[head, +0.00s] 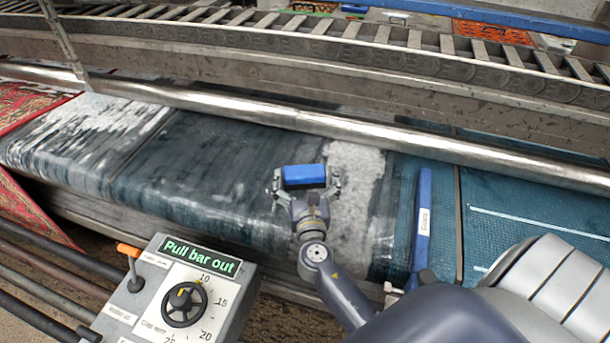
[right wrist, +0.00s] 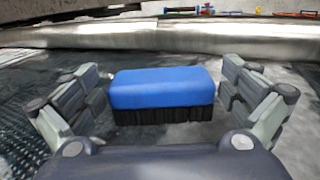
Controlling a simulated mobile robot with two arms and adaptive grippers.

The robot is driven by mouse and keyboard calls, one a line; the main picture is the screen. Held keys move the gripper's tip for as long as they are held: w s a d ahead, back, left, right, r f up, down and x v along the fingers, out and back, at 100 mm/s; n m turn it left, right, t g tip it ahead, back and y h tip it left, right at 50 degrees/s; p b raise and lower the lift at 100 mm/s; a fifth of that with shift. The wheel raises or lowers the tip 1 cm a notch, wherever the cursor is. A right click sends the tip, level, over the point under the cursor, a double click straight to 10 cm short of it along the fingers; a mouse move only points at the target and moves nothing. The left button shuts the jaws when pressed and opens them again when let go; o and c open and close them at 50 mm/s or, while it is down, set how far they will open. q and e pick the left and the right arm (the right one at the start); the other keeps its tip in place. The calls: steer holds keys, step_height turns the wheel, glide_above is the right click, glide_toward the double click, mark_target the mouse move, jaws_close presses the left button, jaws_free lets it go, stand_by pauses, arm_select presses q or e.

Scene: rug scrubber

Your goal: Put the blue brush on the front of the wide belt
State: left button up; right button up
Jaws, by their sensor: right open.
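The blue brush (head: 304,175) is a blue block with dark bristles below. It rests upright, bristles down, on the wide belt (head: 200,155), which is dark teal with whitish foam patches. My right gripper (head: 307,187) is open around the brush, with one finger on each side. In the right wrist view the brush (right wrist: 163,90) lies between the open fingers (right wrist: 160,105), with a gap on both sides. The left gripper is not in view.
A steel roller bar (head: 330,125) runs across behind the belt. A control box (head: 185,290) reading "Pull bar out" stands at the front left. A blue upright bar (head: 422,220) is right of my gripper. A red patterned rug (head: 30,105) lies at the far left.

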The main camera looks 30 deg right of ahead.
steer(key=shift+s+a, duration=0.15)
steer(key=shift+s, duration=0.1)
steer(key=b+v, duration=0.2)
steer(key=v, duration=0.8)
steer(key=shift+s+a+b, duration=0.1)
steer(key=shift+s+b, duration=0.2)
steer(key=shift+b, duration=0.1)
steer(key=shift+s+a+r, duration=0.15)
steer(key=shift+s+a, duration=0.05)
steer(key=shift+s, duration=0.15)
